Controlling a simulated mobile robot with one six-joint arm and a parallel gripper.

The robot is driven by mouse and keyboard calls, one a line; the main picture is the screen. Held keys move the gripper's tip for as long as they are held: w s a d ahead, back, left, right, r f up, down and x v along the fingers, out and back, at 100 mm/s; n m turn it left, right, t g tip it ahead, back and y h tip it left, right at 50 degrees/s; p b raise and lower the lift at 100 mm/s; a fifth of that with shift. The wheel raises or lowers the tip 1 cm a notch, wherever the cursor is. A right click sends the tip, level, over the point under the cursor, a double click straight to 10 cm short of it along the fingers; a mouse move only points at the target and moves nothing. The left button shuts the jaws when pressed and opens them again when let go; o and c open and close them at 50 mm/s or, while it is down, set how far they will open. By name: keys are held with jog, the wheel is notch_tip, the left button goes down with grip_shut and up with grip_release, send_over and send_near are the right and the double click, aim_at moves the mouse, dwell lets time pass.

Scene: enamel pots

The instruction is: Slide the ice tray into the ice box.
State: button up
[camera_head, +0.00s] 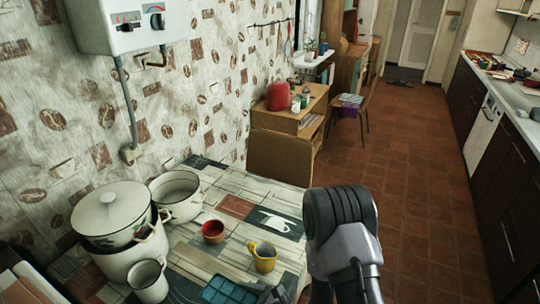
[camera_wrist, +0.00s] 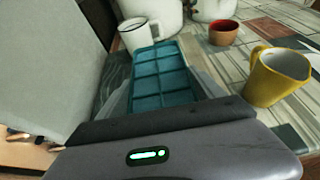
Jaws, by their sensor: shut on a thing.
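The blue ice tray (camera_head: 230,290), with two rows of square compartments, is at the bottom edge of the head view, partly cut off. In the wrist view the ice tray (camera_wrist: 163,75) points away from my gripper (camera_wrist: 165,104), which is shut on its near end. That near end is hidden behind the gripper body. I cannot tell whether the tray touches the table. The ice box cannot be identified for sure in either view. A large plain grey panel (camera_wrist: 45,60) stands left of the tray in the wrist view.
The table (camera_head: 185,262) holds a white enamel mug (camera_head: 148,280), a red bowl (camera_head: 213,232), a yellow mug (camera_head: 265,257), a white pot (camera_head: 176,196) and a lidded pot (camera_head: 112,215). The white mug is close beyond the tray's far end. Open tiled floor (camera_head: 420,190) lies right.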

jog(key=w+d+r+m+t+b, duration=0.1)
jog(key=d+r, duration=0.4)
jog(key=d, duration=0.8)
jog(key=w+d+r+m+t+h+b, duration=0.1)
jog(key=w+d+r+b, duration=0.2)
jog(key=d, duration=1)
jog(key=shift+w+r+t, duration=0.3)
jog(key=shift+w+r, duration=0.65)
jog(key=shift+w, duration=0.25)
jog(key=shift+a, duration=0.15)
